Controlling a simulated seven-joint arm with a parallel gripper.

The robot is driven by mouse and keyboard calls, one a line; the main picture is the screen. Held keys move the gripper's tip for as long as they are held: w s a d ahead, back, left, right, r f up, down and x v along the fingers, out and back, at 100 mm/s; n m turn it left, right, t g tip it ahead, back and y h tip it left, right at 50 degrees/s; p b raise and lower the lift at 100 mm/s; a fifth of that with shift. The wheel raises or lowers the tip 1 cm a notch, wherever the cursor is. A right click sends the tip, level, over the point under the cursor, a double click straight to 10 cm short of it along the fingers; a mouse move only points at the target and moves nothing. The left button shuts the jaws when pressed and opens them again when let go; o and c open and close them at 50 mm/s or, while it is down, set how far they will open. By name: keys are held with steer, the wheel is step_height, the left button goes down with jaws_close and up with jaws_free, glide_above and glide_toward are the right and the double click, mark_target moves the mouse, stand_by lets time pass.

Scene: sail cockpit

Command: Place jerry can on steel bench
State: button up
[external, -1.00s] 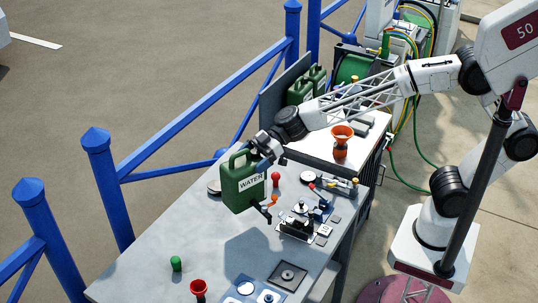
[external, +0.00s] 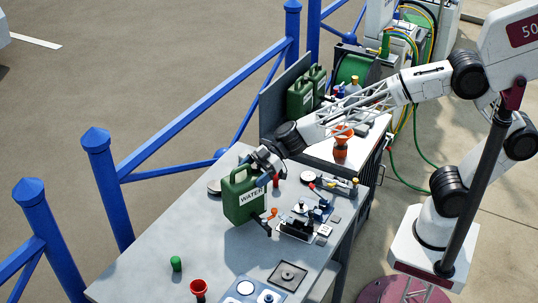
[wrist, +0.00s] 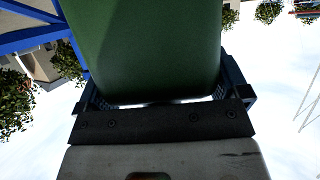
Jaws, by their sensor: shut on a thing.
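The green jerry can (external: 240,200), with a white WATER label, is upright at the steel bench (external: 165,225), near its far end. Its base appears at or very close to the bench top; I cannot tell for certain whether it touches. My gripper (external: 262,163) is shut on the can near its top, from the right side. In the wrist view the can (wrist: 150,45) fills the upper middle, between the fingers of my gripper (wrist: 158,100). The fingertips are hidden behind the can.
Right of the can are a red-orange fitting (external: 271,214) and a cluster of small hardware (external: 300,225). A green cap (external: 176,263) and a red cup (external: 199,287) stand at the near end. Blue railing (external: 190,110) runs along the left. The bench's left middle is clear.

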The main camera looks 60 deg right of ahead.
stand_by(0.4)
steer(key=shift+f, duration=1.95)
steer(key=o, duration=1.5)
steer(key=shift+f, duration=0.15)
steer(key=shift+r, duration=0.2)
steer(key=v, duration=1.2)
steer(key=shift+r, duration=0.1)
